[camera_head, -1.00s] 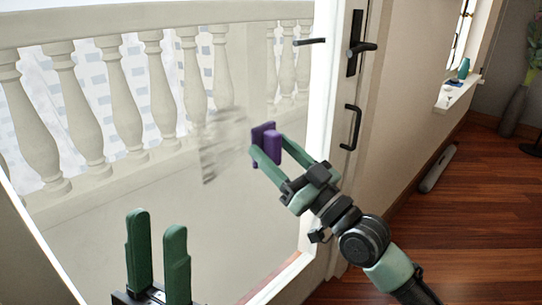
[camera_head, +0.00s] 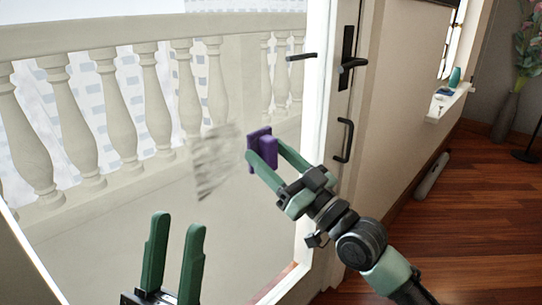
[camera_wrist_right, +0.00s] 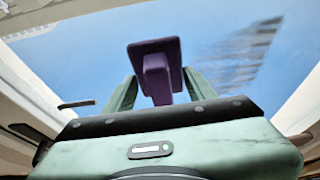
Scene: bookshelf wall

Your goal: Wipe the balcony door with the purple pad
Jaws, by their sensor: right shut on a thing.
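The balcony door (camera_head: 240,220) is a large glass pane in a white frame, with a balustrade seen through it. A grey smudge (camera_head: 215,165) marks the glass. My right gripper (camera_head: 272,160) is shut on the purple pad (camera_head: 258,148) and holds it in front of the glass, just right of the smudge. In the right wrist view the pad (camera_wrist_right: 155,55) stands between the fingers, with the smudge (camera_wrist_right: 245,52) to its right. I cannot tell whether the pad touches the glass. My left gripper (camera_head: 176,235) is open and empty at the lower left, pointing up.
Black door handles (camera_head: 350,65) and a pull handle (camera_head: 344,140) are on the frame, right of the pane. A window sill (camera_head: 450,100) with small items and a vase with flowers (camera_head: 508,110) stand further right. The wooden floor at right is mostly clear.

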